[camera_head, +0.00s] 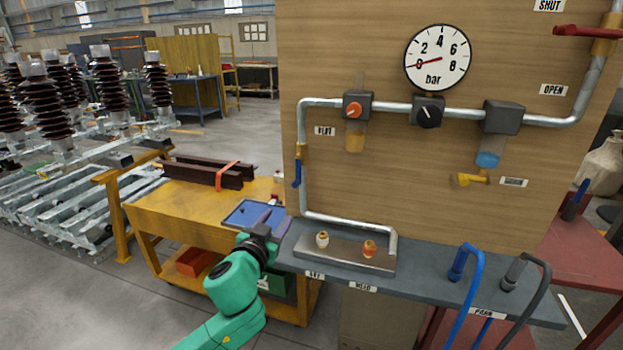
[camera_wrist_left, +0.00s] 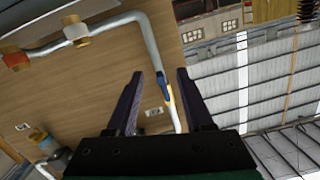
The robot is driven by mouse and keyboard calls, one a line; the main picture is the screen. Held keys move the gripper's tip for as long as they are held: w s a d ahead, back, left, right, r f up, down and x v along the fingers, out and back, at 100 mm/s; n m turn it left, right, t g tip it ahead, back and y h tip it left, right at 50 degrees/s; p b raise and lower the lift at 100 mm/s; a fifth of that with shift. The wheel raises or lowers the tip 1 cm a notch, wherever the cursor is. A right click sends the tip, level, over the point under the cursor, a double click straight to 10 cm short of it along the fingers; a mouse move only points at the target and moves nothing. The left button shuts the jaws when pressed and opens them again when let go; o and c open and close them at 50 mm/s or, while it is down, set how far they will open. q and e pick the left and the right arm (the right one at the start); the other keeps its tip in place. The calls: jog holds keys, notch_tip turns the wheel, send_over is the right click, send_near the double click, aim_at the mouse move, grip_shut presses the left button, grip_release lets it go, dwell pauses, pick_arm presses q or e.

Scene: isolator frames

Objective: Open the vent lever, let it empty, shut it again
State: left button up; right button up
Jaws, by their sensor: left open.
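The vent lever is a blue handle (camera_head: 297,174) hanging down along the left vertical pipe, below a brass valve body (camera_head: 301,151). A small label (camera_head: 325,131), apparently reading VENT, is beside it. In the left wrist view the blue lever (camera_wrist_left: 161,79) shows on the pipe between my finger tips, farther off. My left gripper (camera_head: 272,214) is open and empty, below and left of the lever, apart from it. The pressure gauge (camera_head: 437,58) has its red needle near 0 bar. My right gripper is out of view.
A red lever (camera_head: 585,31) at upper right lies level near the SHUT label (camera_head: 549,5). A yellow lever (camera_head: 470,180) sits under a blue bowl. The grey shelf (camera_head: 430,286) with a metal tray and hoses juts out below the board. A yellow cart (camera_head: 160,212) stands left.

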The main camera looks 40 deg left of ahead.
aim_at(297, 181)
pick_arm(q)
jog(key=shift+m+t+h, duration=0.3)
jog(key=shift+t, duration=0.6)
jog(key=w+a+r, duration=0.1)
jog(key=w, duration=0.3)
jog(key=w+a+r+p, duration=0.1)
jog(key=w, duration=0.4)
jog(key=w+a+r, duration=0.2)
jog(key=w, duration=0.2)
jog(key=shift+w+a+p, duration=0.1)
jog(key=shift+w+p, duration=0.2)
jog(key=shift+w, duration=0.1)
jog(key=shift+w+a+f, duration=0.15)
jog(key=shift+w+f, duration=0.05)
jog(key=shift+w, duration=0.3)
grip_shut()
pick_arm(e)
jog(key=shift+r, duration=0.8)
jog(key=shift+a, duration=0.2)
